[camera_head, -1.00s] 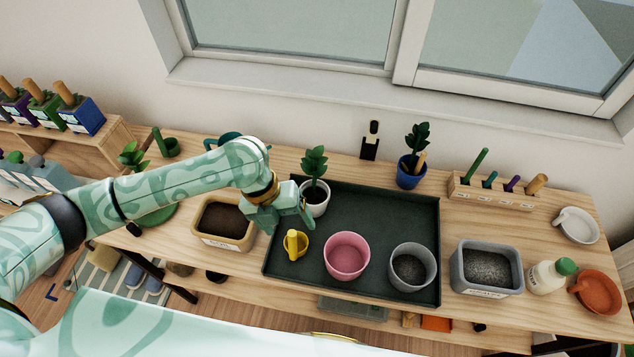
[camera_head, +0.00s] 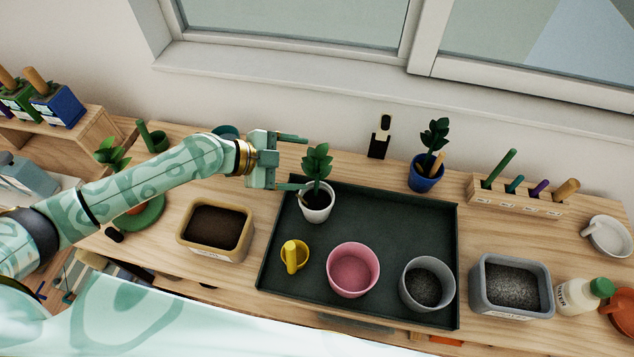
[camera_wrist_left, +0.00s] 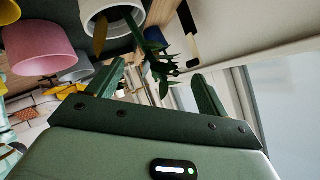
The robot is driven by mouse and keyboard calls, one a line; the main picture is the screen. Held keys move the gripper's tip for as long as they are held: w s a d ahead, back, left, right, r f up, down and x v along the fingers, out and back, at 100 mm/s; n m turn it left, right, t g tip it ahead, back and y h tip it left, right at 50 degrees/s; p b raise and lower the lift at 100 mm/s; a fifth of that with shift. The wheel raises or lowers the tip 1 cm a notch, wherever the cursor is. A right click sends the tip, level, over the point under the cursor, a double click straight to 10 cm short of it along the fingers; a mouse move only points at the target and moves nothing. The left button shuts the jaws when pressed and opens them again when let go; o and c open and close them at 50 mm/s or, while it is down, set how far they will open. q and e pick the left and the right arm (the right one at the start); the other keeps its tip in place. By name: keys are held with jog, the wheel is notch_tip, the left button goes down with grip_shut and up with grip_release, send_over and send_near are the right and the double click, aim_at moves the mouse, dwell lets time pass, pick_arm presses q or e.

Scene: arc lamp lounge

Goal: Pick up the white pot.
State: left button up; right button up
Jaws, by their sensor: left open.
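The white pot (camera_head: 316,205) holds dark soil and a leafy green plant (camera_head: 317,162). It stands upright at the back left corner of the dark green tray (camera_head: 385,205). My left gripper (camera_head: 298,162) is open and empty, just left of the plant and above the pot's rim level, with its fingers pointing right. In the left wrist view the white pot (camera_wrist_left: 128,14) is at the top edge, partly cut off. The leaves (camera_wrist_left: 162,68) show beyond and between the two open fingers (camera_wrist_left: 157,88). My right gripper is not in view.
On the tray are a yellow scoop cup (camera_head: 293,256), a pink pot (camera_head: 352,270) and a grey pot (camera_head: 427,284). A soil-filled tan tub (camera_head: 216,228) stands left of the tray. A blue pot (camera_head: 424,175) and a black holder (camera_head: 380,137) stand behind it.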

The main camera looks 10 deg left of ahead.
aim_at(317, 163)
pick_arm(q)
jog(key=x, duration=0.5)
jog(key=shift+w+d+p, duration=0.25)
jog(key=shift+d+p, duration=0.1)
jog(key=shift+p, duration=0.05)
jog(key=shift+r, duration=0.1)
jog(key=c, duration=1.5)
